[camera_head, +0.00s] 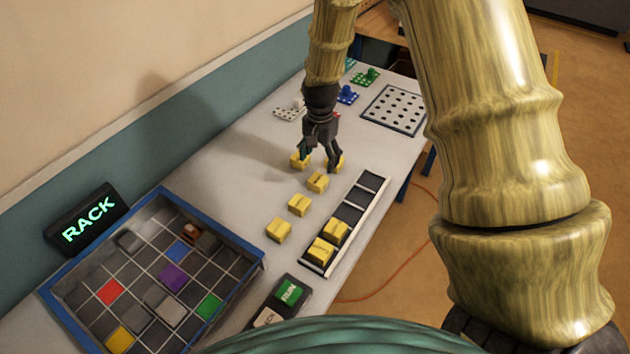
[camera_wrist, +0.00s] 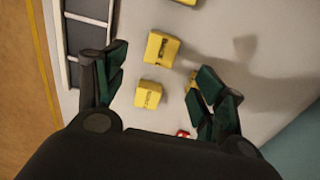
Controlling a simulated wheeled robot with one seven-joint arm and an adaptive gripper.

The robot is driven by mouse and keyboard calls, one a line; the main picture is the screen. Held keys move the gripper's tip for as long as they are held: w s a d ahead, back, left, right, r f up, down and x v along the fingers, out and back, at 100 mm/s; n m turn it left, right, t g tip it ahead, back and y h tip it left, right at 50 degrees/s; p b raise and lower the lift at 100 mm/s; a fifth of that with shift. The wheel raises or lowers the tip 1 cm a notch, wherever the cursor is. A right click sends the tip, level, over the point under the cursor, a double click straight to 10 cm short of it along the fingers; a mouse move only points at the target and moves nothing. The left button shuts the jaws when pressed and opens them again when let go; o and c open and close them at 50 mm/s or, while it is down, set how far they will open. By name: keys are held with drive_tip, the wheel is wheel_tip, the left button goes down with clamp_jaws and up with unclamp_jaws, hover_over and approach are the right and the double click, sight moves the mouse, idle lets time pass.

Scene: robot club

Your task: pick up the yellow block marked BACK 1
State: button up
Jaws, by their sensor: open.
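Several small yellow blocks stand on the light grey table, and their dark markings are too small to read, so I cannot tell which is BACK 1. In the head view, my open gripper (camera_head: 320,158) points down among the farthest ones: a left block (camera_head: 297,161), a right block (camera_head: 340,161) and a nearer block (camera_head: 317,182). In the wrist view, my gripper (camera_wrist: 162,72) has its fingers spread. One block (camera_wrist: 148,95) and a larger-looking one (camera_wrist: 160,48) show between them; another (camera_wrist: 191,80) is partly hidden by the right finger. Nothing is held.
A slotted tray (camera_head: 372,181) at the right holds two yellow blocks. Two more loose blocks (camera_head: 299,205) (camera_head: 278,230) stand nearer. A blue-edged grid rack (camera_head: 255,262) is at front left. A white perforated board (camera_head: 395,108) and blue and green pieces (camera_head: 347,95) are at the back.

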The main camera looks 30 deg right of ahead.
sight(318, 179)
drive_tip(key=shift+s+a+f, duration=0.1)
drive_tip(key=shift+s+f, duration=0.2)
drive_tip(key=shift+f, duration=0.05)
drive_tip(key=f, duration=0.2)
drive_tip(key=w+f+p, duration=0.1)
drive_tip(key=f, duration=0.1)
drive_tip(key=shift+a, duration=0.15)
drive_tip(key=shift+s, duration=0.25)
drive_tip(key=shift+s+f, duration=0.1)
drive_tip(key=shift+w+f+p, duration=0.2)
drive_tip(key=shift+f+p, duration=0.65)
drive_tip(key=shift+f, duration=0.3)
drive_tip(key=shift+s+f+p, duration=0.15)
drive_tip(key=shift+f+p, duration=0.15)
drive_tip(key=shift+f, duration=1.1)
drive_tip(key=c, duration=1.1)
